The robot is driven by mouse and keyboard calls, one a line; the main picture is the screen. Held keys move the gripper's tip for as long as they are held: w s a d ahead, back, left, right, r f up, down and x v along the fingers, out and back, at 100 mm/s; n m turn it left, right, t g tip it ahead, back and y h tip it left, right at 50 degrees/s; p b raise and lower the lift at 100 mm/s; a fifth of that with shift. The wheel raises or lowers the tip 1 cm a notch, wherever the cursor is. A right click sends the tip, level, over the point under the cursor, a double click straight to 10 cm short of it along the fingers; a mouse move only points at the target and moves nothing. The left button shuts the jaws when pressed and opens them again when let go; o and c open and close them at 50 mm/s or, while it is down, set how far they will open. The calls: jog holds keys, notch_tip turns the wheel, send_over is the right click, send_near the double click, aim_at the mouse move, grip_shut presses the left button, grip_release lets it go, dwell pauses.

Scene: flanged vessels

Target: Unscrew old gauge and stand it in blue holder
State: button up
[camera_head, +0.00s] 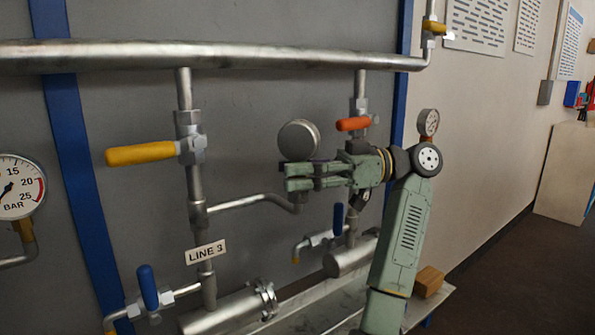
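A round grey gauge body (299,140) with no readable dial stands above the end of a side pipe (252,201) from the LINE 3 riser. My gripper (298,178) points left, with its fingertips just below this gauge, at the height of its stem. The fingers hide the stem, so I cannot tell whether they touch it or are closed on it. Two other gauges show dials: one at the far left (18,188) marked BAR, and a small one (429,122) behind my arm's joint. I cannot make out a blue holder.
A yellow valve handle (141,153) sticks out left of the riser, and an orange one (353,124) sits behind my gripper. Blue-handled valves (148,287) hang lower. A wooden block (429,281) lies on the bench (438,303) right of my arm. Floor at right is clear.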

jog(key=shift+o, duration=0.6)
jog(key=shift+d, duration=0.1)
jog(key=v, duration=1.1)
jog(key=shift+d, duration=0.4)
jog(key=shift+w, duration=0.1)
